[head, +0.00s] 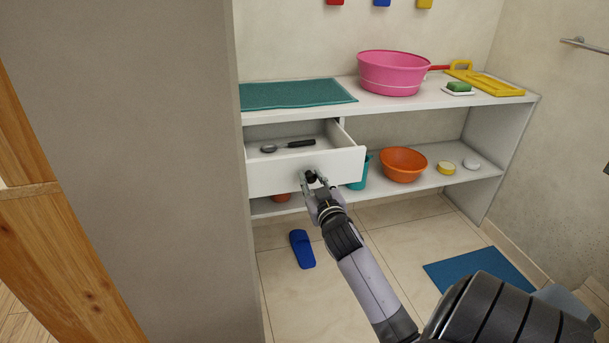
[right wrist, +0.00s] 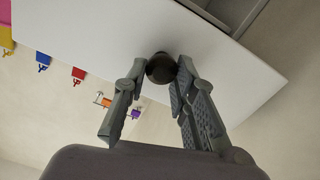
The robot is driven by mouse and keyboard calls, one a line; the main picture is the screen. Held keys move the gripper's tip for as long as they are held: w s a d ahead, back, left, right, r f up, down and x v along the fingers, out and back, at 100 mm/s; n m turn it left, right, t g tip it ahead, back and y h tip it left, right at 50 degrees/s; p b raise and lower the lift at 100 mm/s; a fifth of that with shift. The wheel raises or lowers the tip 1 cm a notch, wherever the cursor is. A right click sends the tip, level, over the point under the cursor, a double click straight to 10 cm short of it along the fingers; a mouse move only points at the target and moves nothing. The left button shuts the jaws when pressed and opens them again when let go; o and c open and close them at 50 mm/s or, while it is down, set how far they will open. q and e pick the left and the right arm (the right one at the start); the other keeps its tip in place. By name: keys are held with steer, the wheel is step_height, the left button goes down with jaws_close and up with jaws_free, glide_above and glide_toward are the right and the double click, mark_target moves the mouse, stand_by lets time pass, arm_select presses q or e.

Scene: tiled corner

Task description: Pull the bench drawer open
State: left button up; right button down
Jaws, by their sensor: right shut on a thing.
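The white bench drawer (head: 308,173) stands pulled out from under the bench top, with a dark-handled spoon (head: 288,146) lying inside it. Its dark round knob (right wrist: 161,68) shows in the right wrist view between my fingers, against the white drawer front (right wrist: 120,30). My right gripper (head: 315,180) is at the drawer front, shut on the knob. It also shows in the right wrist view (right wrist: 158,85), one finger on each side of the knob. My left gripper is in neither view.
The white bench (head: 430,99) bears a teal mat (head: 297,93), a pink basin (head: 392,75), a green soap (head: 459,86) and a yellow item. An orange bowl (head: 404,165) stands on the lower shelf. A blue slipper (head: 302,249) and blue mat (head: 478,268) lie on the floor. A wall (head: 150,130) stands close left.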

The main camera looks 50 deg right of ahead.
steer(key=shift+d+r, duration=0.1)
steer(key=shift+d, duration=0.05)
steer(key=c, duration=1.3)
jaws_free()
steer(key=shift+s, duration=0.1)
steer(key=v, duration=1.2)
steer(key=shift+r, duration=0.2)
